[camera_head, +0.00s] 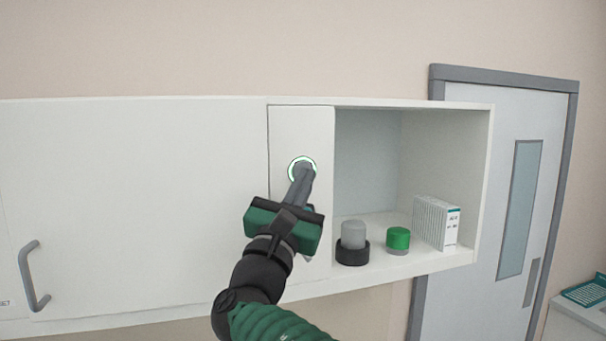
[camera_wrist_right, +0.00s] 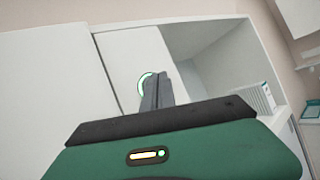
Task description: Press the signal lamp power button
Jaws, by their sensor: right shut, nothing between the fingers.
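A round button with a green-lit ring (camera_head: 294,160) sits on a narrow white panel of the wall cabinet. My right gripper (camera_head: 305,168) is shut and empty, with its fingertips in front of the button, covering most of it. I cannot tell whether the tips touch the button. In the right wrist view the lit ring (camera_wrist_right: 142,84) shows to the left of the shut fingers (camera_wrist_right: 156,88). A grey lamp on a black base (camera_head: 352,240) stands in the open compartment to the right. My left gripper is not in view.
A closed cabinet door with a grey handle (camera_head: 33,276) is at the left. A grey-framed door (camera_head: 497,200) stands at the right.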

